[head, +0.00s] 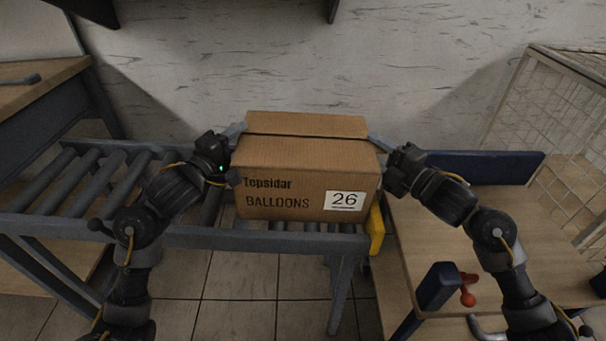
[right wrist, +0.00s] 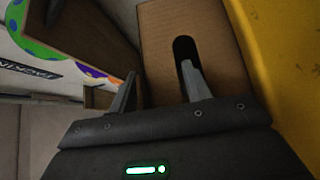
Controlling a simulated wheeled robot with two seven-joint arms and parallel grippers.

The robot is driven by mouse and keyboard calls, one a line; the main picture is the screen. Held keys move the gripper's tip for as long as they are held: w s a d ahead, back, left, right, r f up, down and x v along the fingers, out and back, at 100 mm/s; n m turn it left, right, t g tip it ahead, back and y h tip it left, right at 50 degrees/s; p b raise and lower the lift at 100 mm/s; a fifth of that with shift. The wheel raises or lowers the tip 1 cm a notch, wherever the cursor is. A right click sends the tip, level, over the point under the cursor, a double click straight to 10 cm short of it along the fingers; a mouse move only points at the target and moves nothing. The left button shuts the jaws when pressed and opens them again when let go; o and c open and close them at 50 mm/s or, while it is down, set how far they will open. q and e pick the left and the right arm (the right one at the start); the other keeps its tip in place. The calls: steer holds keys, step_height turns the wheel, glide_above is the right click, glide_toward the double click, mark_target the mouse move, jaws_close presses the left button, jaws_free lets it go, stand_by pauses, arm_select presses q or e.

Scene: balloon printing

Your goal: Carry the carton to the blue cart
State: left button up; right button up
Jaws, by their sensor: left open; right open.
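A brown cardboard carton (head: 300,165), printed "Tepsidar BALLOONS" with a white "26" label, sits upright at the right end of the roller conveyor (head: 100,185). My left gripper (head: 233,147) is open at the carton's left side; its contact there is hidden. My right gripper (head: 383,148) is open at the carton's right side. In the right wrist view the carton's side (right wrist: 205,40) has a dark handle slot; one finger of the right gripper (right wrist: 158,75) is at the slot, the other beside the carton's edge. The blue cart (head: 412,255) with a wooden deck stands right of the conveyor.
A yellow part (head: 376,228) stands between conveyor and cart. A wire mesh cage (head: 560,130) stands at right, a wooden table (head: 35,85) at left. The wall is close behind the carton.

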arm_select(q)
steer(key=shift+w+d, duration=0.25)
steer(key=shift+w, duration=0.2)
arm_select(e)
steer(key=shift+w+a, duration=0.35)
arm_select(q)
steer(key=c, duration=0.9)
arm_select(e)
steer(key=c, duration=0.9)
arm_select(q)
steer(key=shift+o, duration=0.2)
arm_select(e)
steer(key=shift+o, duration=0.2)
steer(key=shift+r, duration=0.1)
